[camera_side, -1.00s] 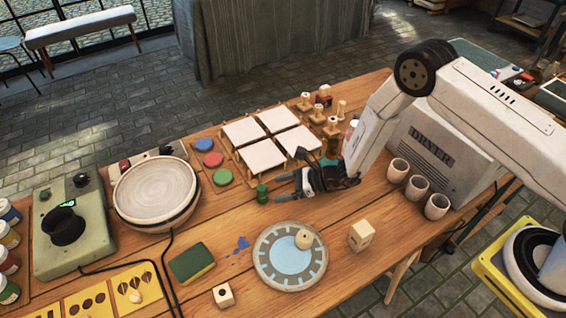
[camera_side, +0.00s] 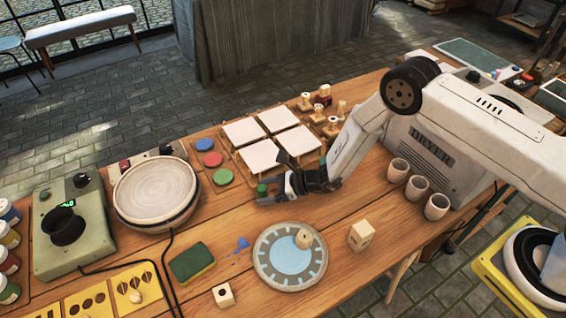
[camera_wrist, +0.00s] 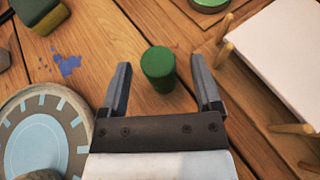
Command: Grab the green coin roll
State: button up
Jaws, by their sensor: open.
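The green coin roll (camera_wrist: 159,69) is a small green cylinder on the wooden table. In the wrist view it lies between the two fingers of my gripper (camera_wrist: 161,78), with a gap on either side. In the side view the roll (camera_side: 262,189) shows at the fingertips of my gripper (camera_side: 268,190), partly covered by them. My gripper is open and low over the table.
A round plate with a blue centre (camera_side: 290,275) bears a small wooden piece. A sponge (camera_side: 192,263) lies left of it. White tiles on a rack (camera_side: 265,157) stand behind the roll. A green disc (camera_side: 223,177) lies nearby. Cups (camera_side: 398,170) stand right.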

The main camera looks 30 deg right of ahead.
jog(key=shift+x, duration=1.6)
grip_shut()
